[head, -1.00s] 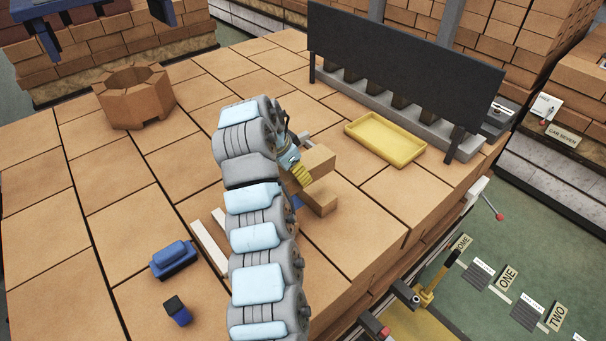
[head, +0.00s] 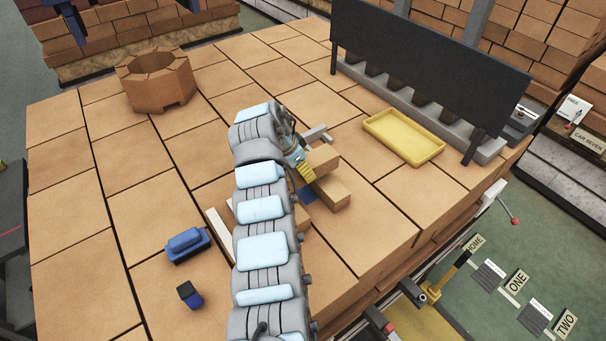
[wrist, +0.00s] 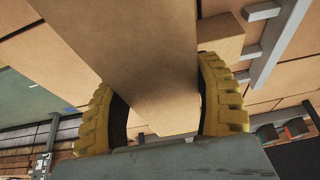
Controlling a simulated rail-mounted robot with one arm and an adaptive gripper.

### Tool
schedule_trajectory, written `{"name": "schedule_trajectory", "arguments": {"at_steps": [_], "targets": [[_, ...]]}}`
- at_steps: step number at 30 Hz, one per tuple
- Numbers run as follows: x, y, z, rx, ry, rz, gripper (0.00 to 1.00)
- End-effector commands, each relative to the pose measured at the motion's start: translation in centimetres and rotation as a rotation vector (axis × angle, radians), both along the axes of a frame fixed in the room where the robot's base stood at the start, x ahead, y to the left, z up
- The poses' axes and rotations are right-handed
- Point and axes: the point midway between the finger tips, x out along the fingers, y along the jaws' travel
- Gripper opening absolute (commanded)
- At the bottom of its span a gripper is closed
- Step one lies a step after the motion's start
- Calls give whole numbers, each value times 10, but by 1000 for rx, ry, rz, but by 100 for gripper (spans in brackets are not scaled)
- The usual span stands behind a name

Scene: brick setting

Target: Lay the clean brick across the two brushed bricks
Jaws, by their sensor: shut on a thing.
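My gripper (wrist: 158,85) has its two yellow ribbed fingers closed on the sides of a plain tan brick (wrist: 135,45). In the head view the gripper (head: 304,168) and the held brick (head: 323,158) are at the middle of the brick-topped table. Another tan brick (head: 334,194) lies just below and in front of the held one; a brick end also shows behind it in the wrist view (wrist: 222,38). I cannot tell whether the held brick touches it. A second supporting brick is not clear, as my arm hides that area. Brushed faces cannot be told apart.
A yellow tray (head: 404,137) lies at right, before a dark panel (head: 430,75). A blue handled block (head: 187,245) and a small blue-black block (head: 190,293) lie left of my arm. A brick ring (head: 157,80) stands at back left. Left table top is largely clear.

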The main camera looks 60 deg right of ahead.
Motion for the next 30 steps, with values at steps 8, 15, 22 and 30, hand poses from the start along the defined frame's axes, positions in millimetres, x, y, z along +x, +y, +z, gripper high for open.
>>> {"name": "schedule_trajectory", "arguments": {"at_steps": [8, 15, 22, 30], "targets": [[5, 0, -27, 0, 2, 6, 27], [7, 0, -34, -2, -1, 7, 27], [7, 0, -38, -2, -1, 7, 27], [7, 0, -38, 0, 0, 8, 96]]}}
